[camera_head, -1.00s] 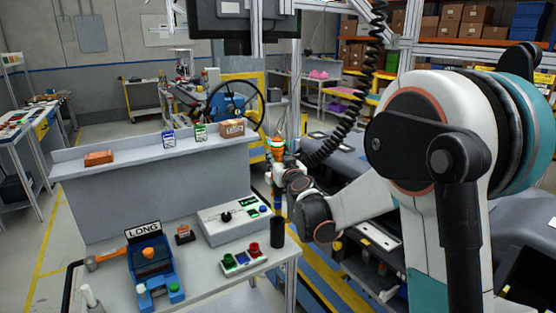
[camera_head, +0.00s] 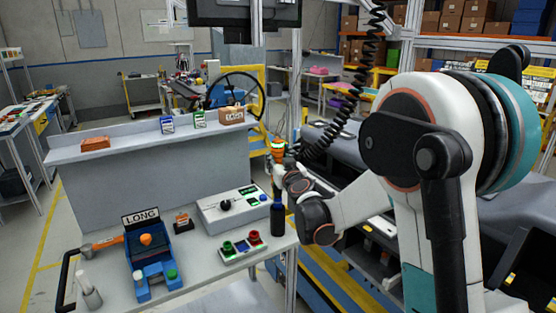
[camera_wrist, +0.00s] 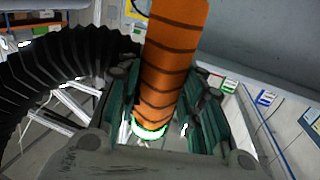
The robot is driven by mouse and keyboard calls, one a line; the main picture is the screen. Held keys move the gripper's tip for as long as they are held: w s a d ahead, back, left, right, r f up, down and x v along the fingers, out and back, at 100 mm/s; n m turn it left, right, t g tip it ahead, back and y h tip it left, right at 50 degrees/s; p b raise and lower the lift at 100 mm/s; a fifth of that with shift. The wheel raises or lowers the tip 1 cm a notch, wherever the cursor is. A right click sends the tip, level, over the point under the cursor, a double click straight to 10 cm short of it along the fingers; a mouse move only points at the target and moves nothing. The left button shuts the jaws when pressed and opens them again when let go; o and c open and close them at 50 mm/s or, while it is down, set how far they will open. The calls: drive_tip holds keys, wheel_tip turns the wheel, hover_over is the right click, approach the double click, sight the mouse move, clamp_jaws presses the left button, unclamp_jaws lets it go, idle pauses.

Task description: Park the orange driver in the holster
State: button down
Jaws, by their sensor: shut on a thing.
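The orange driver (camera_head: 278,148) stands about upright above the right end of the bench. Its ribbed orange grip and lit green ring also show large in the wrist view (camera_wrist: 172,65). My gripper (camera_head: 281,173) is shut on the driver, with a dark green finger on each side of it in the wrist view (camera_wrist: 163,112). The dark cylindrical holster (camera_head: 277,220) stands at the bench's right edge, directly below the driver. The driver's lower end meets the holster's mouth in the head view. I cannot tell how far inside it is.
A black coiled cable (camera_head: 345,110) hangs down to the driver. Left of the holster are a red and green button panel (camera_head: 243,246) and a grey control box (camera_head: 228,210). A blue LONG fixture (camera_head: 150,258) stands farther left. A raised shelf (camera_head: 130,137) runs behind.

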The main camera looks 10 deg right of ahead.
drive_tip(key=shift+f+b, duration=3.45)
drive_tip(key=shift+f, duration=1.5)
drive_tip(key=c, duration=1)
unclamp_jaws()
